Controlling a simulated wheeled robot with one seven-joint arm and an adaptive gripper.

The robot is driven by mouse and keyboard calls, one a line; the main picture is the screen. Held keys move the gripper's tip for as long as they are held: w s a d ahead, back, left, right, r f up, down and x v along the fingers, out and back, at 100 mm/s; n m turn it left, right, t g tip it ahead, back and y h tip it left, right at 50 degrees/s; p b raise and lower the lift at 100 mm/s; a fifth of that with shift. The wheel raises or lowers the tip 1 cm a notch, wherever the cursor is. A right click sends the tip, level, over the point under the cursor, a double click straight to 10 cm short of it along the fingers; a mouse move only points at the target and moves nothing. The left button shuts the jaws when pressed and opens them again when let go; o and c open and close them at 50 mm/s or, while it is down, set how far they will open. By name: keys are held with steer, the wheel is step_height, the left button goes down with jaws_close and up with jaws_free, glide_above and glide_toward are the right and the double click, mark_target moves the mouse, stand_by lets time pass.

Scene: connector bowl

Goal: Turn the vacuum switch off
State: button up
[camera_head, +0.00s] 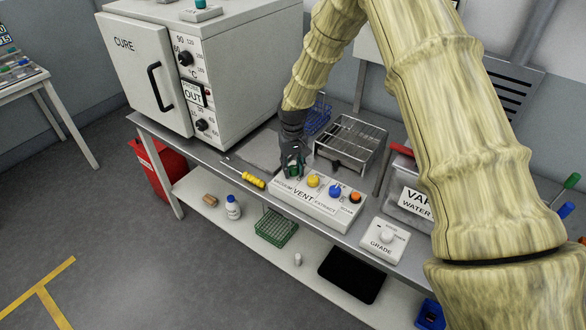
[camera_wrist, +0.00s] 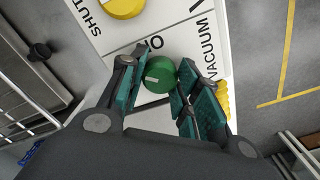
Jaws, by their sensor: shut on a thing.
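The vacuum switch is a green knob (camera_wrist: 160,72) beside the word VACUUM on a white control box (camera_head: 318,207). A small pale mark shows on the knob's top in the wrist view; I cannot tell for sure which setting it points to. My gripper (camera_wrist: 161,76) is shut on the green knob, with teal-padded fingers on both sides of it. In the head view my gripper (camera_head: 292,162) comes down from above on the left end of the box, and the knob is mostly hidden there.
A yellow knob (camera_head: 313,181), a blue knob (camera_head: 336,191) and an orange knob (camera_head: 355,198) stand in a row to the right on the same box. A wire rack (camera_head: 350,140) is behind. A yellow-handled tool (camera_head: 253,180) lies left, and a GRADE box (camera_head: 384,241) sits right.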

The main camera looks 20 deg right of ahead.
mark_target(294, 167)
steer(key=n, duration=0.4)
steer(key=shift+w+r, duration=0.1)
steer(key=shift+n+b, duration=0.3)
steer(key=shift+n, duration=1.5)
steer(key=shift+r, duration=0.1)
steer(key=o, duration=0.8)
steer(key=shift+o, duration=1.1)
step_height(294, 167, up, 12)
steer(key=shift+d, duration=0.1)
